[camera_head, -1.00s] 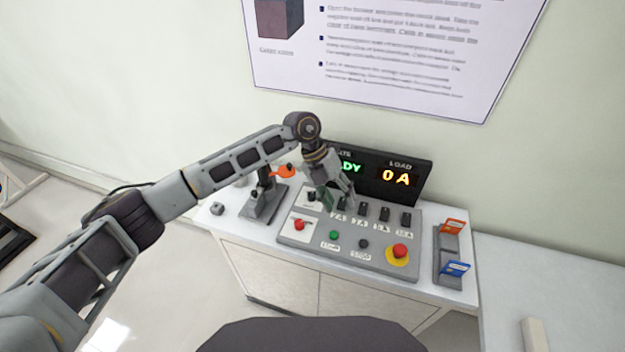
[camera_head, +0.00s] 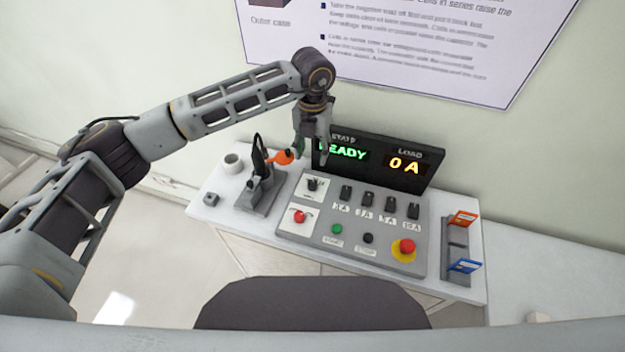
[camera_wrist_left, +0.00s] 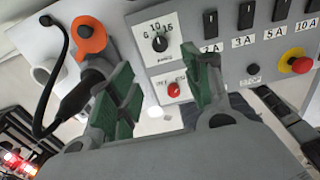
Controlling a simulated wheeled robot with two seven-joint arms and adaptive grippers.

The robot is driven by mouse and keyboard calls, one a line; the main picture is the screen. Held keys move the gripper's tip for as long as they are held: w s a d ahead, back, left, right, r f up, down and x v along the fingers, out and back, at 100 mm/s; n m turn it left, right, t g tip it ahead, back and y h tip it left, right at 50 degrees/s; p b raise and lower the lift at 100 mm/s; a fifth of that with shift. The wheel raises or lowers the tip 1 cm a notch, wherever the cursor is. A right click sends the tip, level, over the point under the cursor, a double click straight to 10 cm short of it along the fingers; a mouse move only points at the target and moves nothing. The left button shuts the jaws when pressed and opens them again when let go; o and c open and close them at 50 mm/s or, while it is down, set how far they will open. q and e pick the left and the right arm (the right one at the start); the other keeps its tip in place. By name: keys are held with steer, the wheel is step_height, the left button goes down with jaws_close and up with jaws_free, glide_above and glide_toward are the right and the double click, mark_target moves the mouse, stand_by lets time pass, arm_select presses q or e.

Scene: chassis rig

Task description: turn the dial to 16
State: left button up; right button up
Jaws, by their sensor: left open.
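The dial (camera_head: 313,185) is a black knob on a white plate at the upper left of the grey control panel (camera_head: 385,240). In the left wrist view the dial (camera_wrist_left: 159,43) shows with numbers printed above it, among them 10 and 16; I cannot tell its setting surely. My left gripper (camera_head: 311,154) is open and empty, above and behind the dial, in front of the display. In the left wrist view its green-padded fingers (camera_wrist_left: 160,80) are spread below the dial, apart from it. My right gripper is not in view.
The display (camera_head: 375,163) reads READY and 0 A. Black switches (camera_head: 367,200), a red lamp (camera_head: 299,216), a green button (camera_head: 337,229) and a red stop button (camera_head: 406,246) share the panel. An orange-handled device (camera_head: 262,190) stands left; a card rack (camera_head: 458,250) stands right.

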mark_target(312, 183)
arm_select(q)
step_height(312, 183, down, 14)
steer(key=shift+r+p, duration=0.1)
steer(key=shift+p, duration=1.1)
steer(key=shift+c, duration=0.2)
steer(key=c, duration=1)
